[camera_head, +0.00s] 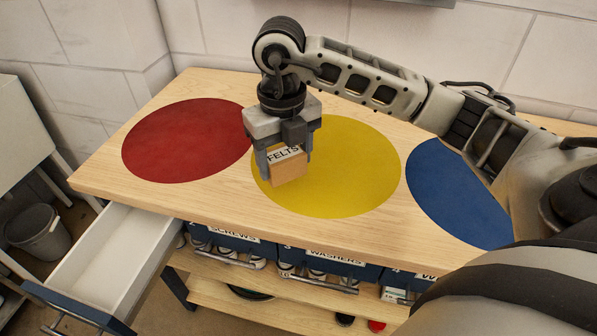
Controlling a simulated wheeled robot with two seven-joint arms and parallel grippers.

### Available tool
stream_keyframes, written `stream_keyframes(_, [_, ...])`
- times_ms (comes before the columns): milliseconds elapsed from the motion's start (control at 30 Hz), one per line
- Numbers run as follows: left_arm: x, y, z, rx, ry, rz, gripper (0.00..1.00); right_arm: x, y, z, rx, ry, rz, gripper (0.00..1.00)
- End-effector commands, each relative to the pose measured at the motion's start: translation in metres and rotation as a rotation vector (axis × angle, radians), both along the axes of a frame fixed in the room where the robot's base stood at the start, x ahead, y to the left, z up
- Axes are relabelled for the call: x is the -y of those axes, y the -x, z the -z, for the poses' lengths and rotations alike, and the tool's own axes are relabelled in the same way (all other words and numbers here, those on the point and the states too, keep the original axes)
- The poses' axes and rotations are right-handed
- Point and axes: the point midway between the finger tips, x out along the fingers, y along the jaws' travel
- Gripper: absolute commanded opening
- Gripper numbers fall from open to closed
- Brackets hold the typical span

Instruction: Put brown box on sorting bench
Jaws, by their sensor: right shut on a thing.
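The brown box (290,172) is small and has a white label reading "FELTS". My right gripper (284,158) is shut on it, with a finger on each side, pointing down. The box is over the left part of the yellow circle on the sorting bench (222,211). I cannot tell whether its underside touches the bench top. The bench is light wood with a red circle (184,140), a yellow circle (345,170) and a blue circle (448,195). My right arm covers part of the blue circle. My left gripper is not in view.
An empty white drawer (108,258) stands open below the bench's left front. Blue bins labelled "SCREWS" (232,243) and "WASHERS" (330,265) sit under the front edge. A grey bucket (38,232) stands on the floor at left. The red circle is clear.

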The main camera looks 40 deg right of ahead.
Motion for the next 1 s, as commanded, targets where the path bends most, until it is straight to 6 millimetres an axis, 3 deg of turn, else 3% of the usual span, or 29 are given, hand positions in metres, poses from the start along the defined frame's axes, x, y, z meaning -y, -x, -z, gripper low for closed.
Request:
stream_keyframes(333, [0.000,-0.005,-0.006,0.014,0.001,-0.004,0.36,0.026,0.004,0.030,-0.001,0.001,0.002,0.39])
stream_keyframes(500, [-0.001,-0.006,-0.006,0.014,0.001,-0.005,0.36,0.025,0.003,0.055,0.000,-0.001,0.000,0.39])
stream_keyframes(967, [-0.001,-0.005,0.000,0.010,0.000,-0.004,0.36,0.024,0.003,0.065,0.003,-0.001,-0.001,0.39])
stream_keyframes(1000, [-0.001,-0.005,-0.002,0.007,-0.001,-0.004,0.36,0.024,0.003,0.063,0.003,-0.001,-0.001,0.74])
